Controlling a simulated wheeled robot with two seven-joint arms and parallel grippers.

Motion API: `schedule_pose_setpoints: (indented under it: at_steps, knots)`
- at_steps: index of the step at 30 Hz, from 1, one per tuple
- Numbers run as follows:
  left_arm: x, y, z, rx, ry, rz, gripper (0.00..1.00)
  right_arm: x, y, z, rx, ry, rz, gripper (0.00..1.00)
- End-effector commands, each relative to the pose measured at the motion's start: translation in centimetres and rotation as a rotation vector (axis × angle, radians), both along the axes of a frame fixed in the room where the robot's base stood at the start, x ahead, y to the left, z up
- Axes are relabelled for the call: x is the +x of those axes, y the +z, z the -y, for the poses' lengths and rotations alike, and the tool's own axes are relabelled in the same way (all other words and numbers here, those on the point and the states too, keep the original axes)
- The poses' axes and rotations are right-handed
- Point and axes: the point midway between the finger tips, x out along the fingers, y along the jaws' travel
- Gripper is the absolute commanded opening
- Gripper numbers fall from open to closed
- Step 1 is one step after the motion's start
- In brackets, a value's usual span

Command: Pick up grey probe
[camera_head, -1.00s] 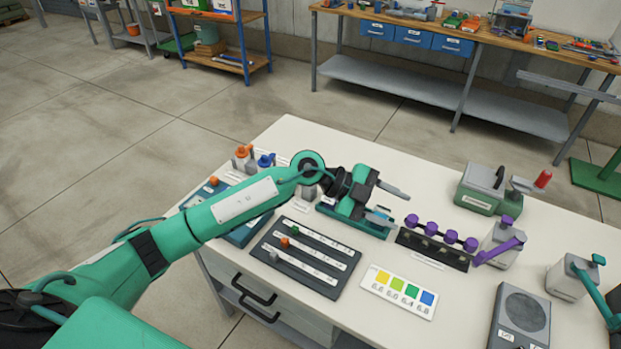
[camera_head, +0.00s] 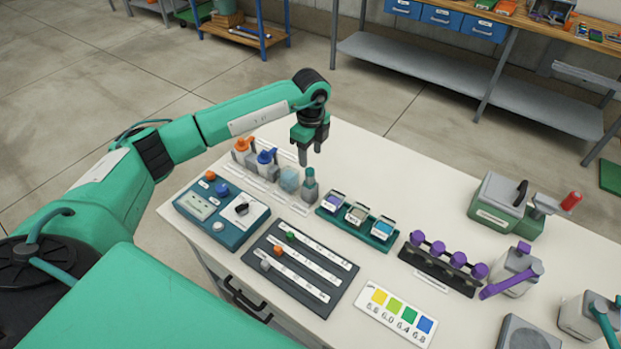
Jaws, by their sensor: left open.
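A small grey upright piece with a teal top (camera_head: 309,188) stands on the white table, at the right end of a short row. It best fits the grey probe, but it is too small to be sure. My left gripper (camera_head: 310,156) points down just above and behind it in the picture. Its two dark fingers are apart with nothing between them. Whether a finger touches the teal top cannot be told. My right gripper is not in view.
Beside it stand a pale rounded vessel (camera_head: 289,180), a blue-topped piece (camera_head: 265,163) and an orange-topped piece (camera_head: 243,151). A teal rack (camera_head: 348,226) with small containers is close on the right. A slider panel (camera_head: 295,272) lies in front.

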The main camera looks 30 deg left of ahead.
Motion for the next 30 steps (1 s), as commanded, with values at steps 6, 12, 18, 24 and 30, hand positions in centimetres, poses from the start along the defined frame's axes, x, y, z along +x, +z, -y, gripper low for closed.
schedule_pose_setpoints:
  at_steps: [6, 12, 18, 24, 30]
  knots:
    - [0.0, -2.6, 0.0, -0.002, -0.002, 0.000, 0.49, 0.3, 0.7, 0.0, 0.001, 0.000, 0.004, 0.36]
    - [-0.2, -4.1, -0.1, -0.003, -0.001, -0.003, 0.49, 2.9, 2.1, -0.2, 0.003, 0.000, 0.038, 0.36]
    - [-0.2, -7.1, -0.2, -0.004, -0.002, -0.003, 0.49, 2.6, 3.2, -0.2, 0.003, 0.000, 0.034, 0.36]
    - [-0.1, -8.1, -0.2, -0.003, -0.002, 0.002, 0.49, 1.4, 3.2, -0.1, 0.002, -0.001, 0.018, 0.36]
    - [-0.1, -8.1, -0.2, -0.003, -0.002, 0.002, 0.37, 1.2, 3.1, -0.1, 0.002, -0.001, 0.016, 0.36]
